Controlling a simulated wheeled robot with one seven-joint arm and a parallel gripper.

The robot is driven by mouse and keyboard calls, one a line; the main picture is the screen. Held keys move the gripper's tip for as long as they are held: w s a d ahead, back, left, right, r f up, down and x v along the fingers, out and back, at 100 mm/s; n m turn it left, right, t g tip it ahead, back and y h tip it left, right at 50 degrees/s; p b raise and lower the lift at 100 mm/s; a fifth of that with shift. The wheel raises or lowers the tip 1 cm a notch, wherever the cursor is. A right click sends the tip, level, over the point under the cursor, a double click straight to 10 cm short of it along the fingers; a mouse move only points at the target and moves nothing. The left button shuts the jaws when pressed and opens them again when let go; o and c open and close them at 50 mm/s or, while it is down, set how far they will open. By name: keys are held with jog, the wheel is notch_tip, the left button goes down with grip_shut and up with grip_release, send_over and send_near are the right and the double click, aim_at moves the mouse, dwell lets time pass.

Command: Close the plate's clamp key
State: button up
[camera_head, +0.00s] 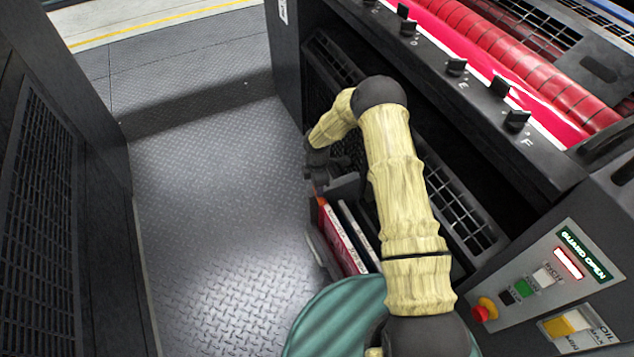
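Several small black keys stand in a row along the dark front ledge of the ink unit, one near the middle (456,67) and one at the near end (517,121). Letters such as E and F are printed beside them. I cannot tell which part, if any in view, is the plate's clamp key. My gripper (320,163) is at the end of my bent arm, low and to the left of the ledge, apart from the keys. It is dark and small, and its fingers are not clear.
A red roller (485,38) lies behind the ledge, beside bright red ink. A control panel (560,290) at the lower right shows GUARD OPEN and a red knob (484,309). A dark cabinet (60,170) stands on the left. The metal floor (215,200) between is clear.

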jog(key=shift+n, duration=0.9)
jog(key=o, duration=1)
jog(key=shift+r, duration=0.1)
notch_tip(320, 180, up, 17)
jog(key=p, duration=0.3)
jog(key=shift+r, duration=0.15)
